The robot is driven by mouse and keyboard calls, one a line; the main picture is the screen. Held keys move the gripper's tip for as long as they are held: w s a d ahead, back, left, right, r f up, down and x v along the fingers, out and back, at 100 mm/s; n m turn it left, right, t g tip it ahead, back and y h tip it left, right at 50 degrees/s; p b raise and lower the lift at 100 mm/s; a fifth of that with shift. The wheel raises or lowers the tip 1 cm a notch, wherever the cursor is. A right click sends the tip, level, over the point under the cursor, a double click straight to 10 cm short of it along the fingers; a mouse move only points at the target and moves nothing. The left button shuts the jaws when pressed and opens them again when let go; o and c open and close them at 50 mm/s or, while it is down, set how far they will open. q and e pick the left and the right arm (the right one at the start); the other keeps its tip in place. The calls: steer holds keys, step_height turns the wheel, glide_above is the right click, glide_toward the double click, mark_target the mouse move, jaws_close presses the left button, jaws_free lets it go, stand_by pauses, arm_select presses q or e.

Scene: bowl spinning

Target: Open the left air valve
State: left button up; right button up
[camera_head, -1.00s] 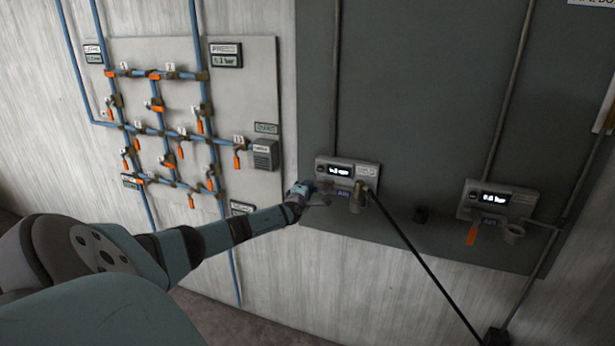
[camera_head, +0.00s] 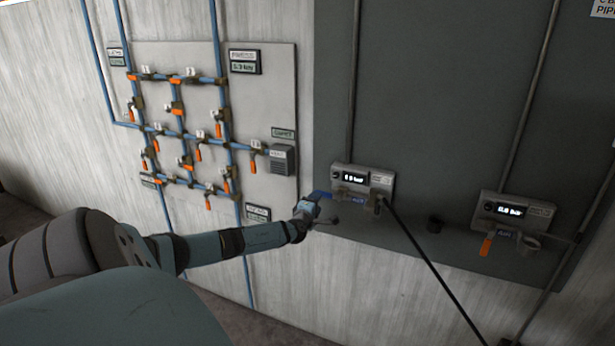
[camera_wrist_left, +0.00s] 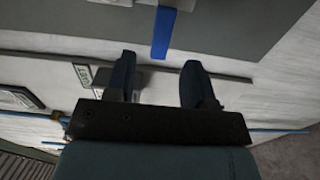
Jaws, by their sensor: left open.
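The left air unit (camera_head: 362,180) is a grey box with a lit display on the dark panel; its digits are too blurred to read surely. A blue valve handle (camera_head: 320,194) sticks out sideways to the left from its lower side. My left gripper (camera_head: 309,209) is just below and left of the handle, apart from it. In the left wrist view, the blue handle (camera_wrist_left: 164,34) lies ahead of the open, empty jaws of my left gripper (camera_wrist_left: 157,66), in line with the gap between the fingers. My right gripper is not in view.
A similar right air unit (camera_head: 513,210) has an orange handle (camera_head: 486,246) hanging down. A black hose (camera_head: 430,262) runs down from the left unit. A pipe board (camera_head: 262,100) with several orange-handled valves is on the wall at left.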

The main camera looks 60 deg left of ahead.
arm_select(q)
steer(key=v, duration=0.7)
stand_by(0.5)
steer(key=s+d+f+n+g+h, duration=0.1)
steer(key=s+d+f+n+h, duration=0.1)
steer(key=s+d+f+n, duration=0.5)
steer(key=d+f+n+g+h, duration=0.2)
steer(key=d+f+n, duration=0.3)
steer(key=d, duration=0.6)
steer(key=s+d+f+n+g+h, duration=0.1)
steer(key=s+d+f+n+h, duration=0.1)
steer(key=s+d+f+n, duration=0.5)
steer(key=s+d+r+n+h, duration=0.1)
steer(key=s+d+n+h, duration=0.1)
steer(key=d+n, duration=0.6)
steer(key=s+d+r+n+h, duration=0.2)
steer(key=s+d+n, duration=0.3)
steer(key=d+n, duration=0.4)
steer(key=s+d+r+n+h, duration=0.2)
steer(key=s+d+n, duration=0.1)
steer(key=d+n, duration=0.5)
steer(key=d, duration=0.2)
steer(key=shift+s+d+r+n, duration=0.2)
steer(key=shift+s+d+n, duration=0.05)
steer(key=shift+d+n, duration=0.15)
